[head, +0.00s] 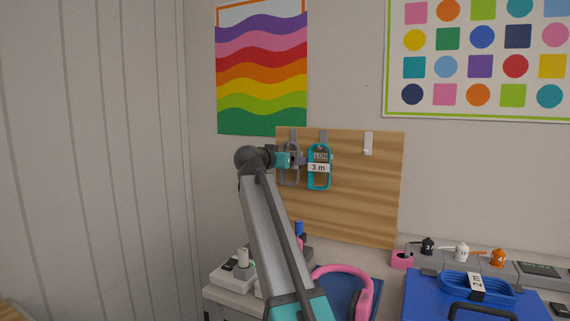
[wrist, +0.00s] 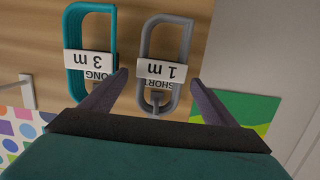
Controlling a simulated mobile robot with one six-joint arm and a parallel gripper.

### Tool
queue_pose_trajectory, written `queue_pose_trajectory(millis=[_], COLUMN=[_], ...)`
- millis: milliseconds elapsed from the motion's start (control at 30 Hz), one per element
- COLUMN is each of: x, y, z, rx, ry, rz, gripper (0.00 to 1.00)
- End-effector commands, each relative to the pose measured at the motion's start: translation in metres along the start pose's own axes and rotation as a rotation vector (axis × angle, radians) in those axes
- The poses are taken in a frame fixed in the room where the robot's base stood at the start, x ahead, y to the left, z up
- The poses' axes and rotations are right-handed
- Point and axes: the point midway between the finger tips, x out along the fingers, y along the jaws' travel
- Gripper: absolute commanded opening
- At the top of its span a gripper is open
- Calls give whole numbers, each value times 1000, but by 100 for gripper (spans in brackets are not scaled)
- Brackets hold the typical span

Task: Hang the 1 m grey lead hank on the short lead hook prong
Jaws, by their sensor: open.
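The grey lead hank (head: 297,178) hangs on the left prong of the wooden board, partly hidden by my gripper in the head view. In the wrist view, which is upside down, the grey hank (wrist: 187,40) carries a "1 m" band and hangs at the short lead hook prong (wrist: 158,103), whose tag reads "SHORT". My gripper (wrist: 160,80) is open, with one finger on each side of the hank and space between. In the head view my gripper (head: 296,159) is at the hank's upper part. I cannot tell whether a finger touches it.
A teal "3 m" hank (head: 329,177) hangs close by on the "LONG" prong. A white hook (head: 368,144) at the board's right is empty. Below are a pink headset (head: 365,297), a blue case (head: 420,290) with a blue "2 m" hank (head: 455,284), and several plugs.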

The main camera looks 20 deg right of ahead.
Motion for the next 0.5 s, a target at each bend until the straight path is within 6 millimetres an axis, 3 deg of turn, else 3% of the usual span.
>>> queue_pose_trajectory(millis=[500], x=[-82], y=[1], z=[1], rx=[0], ry=[0], rz=[-2], gripper=[81])
